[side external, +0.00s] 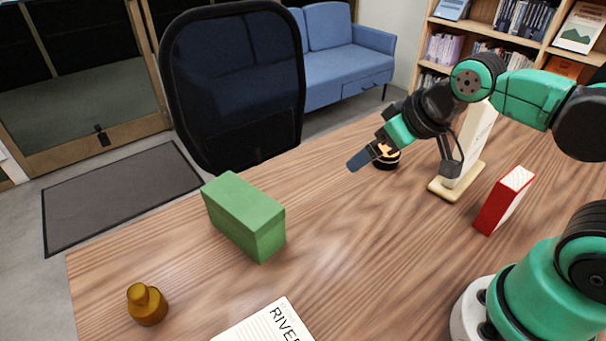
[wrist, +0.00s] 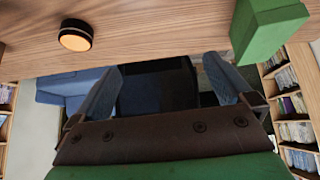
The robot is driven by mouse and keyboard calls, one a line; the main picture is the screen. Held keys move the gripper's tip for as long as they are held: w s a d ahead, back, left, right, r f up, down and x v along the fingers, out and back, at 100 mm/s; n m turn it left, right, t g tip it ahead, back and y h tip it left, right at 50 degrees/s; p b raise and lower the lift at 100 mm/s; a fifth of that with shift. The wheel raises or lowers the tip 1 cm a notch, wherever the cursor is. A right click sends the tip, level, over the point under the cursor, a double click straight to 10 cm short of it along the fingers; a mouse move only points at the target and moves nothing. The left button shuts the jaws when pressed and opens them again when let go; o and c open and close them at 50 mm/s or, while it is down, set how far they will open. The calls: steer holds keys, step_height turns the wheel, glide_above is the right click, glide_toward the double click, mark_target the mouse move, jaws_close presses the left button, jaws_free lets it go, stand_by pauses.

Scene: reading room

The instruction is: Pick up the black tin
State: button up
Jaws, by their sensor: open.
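The black tin (side external: 388,165) is a low round tin with an orange top, standing on the wooden table near its far edge. In the side view my gripper partly covers it. In the wrist view the tin (wrist: 76,38) is whole, at the upper left, outside the gap between the fingers.
A green box (side external: 243,217) stands left of the tin; it also shows in the wrist view (wrist: 265,28). A cream stand (side external: 456,180) and a red book (side external: 503,200) are to the right. A brass weight (side external: 147,305) and a printed sheet (side external: 265,325) lie nearer. Mid-table is clear.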

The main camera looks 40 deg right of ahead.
steer(key=w+d+n+g+h, duration=0.2)
steer(key=w+d+n+h, duration=0.15)
steer(key=w+n, duration=0.2)
steer(key=n+g+h, duration=0.4)
steer(key=n+h, duration=0.3)
steer(key=n, duration=0.1)
glide_above(386, 157)
steer(key=w+a, duration=0.3)
steer(key=a, duration=0.1)
step_height(386, 157, down, 8)
steer(key=shift+s+r, duration=0.1)
steer(key=f, duration=0.1)
steer(key=f+n+g+h, duration=0.1)
steer(key=d+f+n+g+h, duration=0.1)
steer(key=shift+s+f+n, duration=0.25)
steer(key=shift+s, duration=0.05)
steer(key=shift+s+d+f+h, duration=0.15)
steer(key=shift+d+f+h, duration=0.1)
steer(key=shift+f+h, duration=0.2)
steer(key=shift+x, duration=2.65)
steer(key=c, duration=1.2)
